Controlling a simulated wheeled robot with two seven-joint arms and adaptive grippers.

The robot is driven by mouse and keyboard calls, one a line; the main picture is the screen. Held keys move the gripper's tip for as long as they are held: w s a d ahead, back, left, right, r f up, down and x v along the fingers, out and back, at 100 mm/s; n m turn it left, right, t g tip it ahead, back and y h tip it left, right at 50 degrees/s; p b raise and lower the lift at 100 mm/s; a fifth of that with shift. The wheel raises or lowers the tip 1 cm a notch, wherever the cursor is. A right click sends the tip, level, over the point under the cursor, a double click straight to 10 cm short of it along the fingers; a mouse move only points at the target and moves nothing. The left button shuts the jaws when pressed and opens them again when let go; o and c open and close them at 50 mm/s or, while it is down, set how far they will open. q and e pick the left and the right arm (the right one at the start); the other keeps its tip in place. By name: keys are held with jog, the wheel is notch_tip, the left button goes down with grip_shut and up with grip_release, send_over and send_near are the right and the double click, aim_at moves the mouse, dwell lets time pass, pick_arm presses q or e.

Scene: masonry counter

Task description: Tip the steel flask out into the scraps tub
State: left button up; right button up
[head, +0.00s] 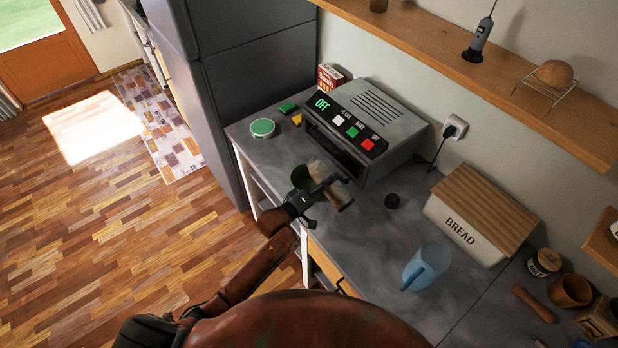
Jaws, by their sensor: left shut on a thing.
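My left gripper (325,187) is shut on a pale, beige-grey cylinder (340,197), which looks like the steel flask. The flask is above the counter in front of the oven and seems tilted, its upper-left end beside a dark green tub (302,177). That tub may be the scraps tub; my gripper partly hides it and its inside is not clear. I cannot tell whether anything is coming out of the flask. My right gripper is not in view.
A toaster oven (395,115) reading OFF stands behind the flask. A round green-lidded container (262,128) sits at the left. Counter (375,240) is bare before the jug.

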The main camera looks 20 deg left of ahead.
pick_arm(q)
jog(key=shift+d+r+n, duration=0.1)
jog(key=shift+n, duration=0.4)
jog(key=shift+f+n+b, duration=0.7)
jog(key=shift+f+b, duration=0.05)
jog(key=shift+b, duration=0.45)
jog(key=shift+r, duration=0.1)
jog(key=shift+n+g+h+p, duration=0.3)
jog(key=shift+n+p, duration=0.3)
jog(key=shift+p, duration=0.1)
jog(key=shift+w+a+n+p, duration=0.15)
jog(key=shift+a+n+p, duration=0.1)
jog(key=shift+n+p, duration=0.3)
dwell(5.0)
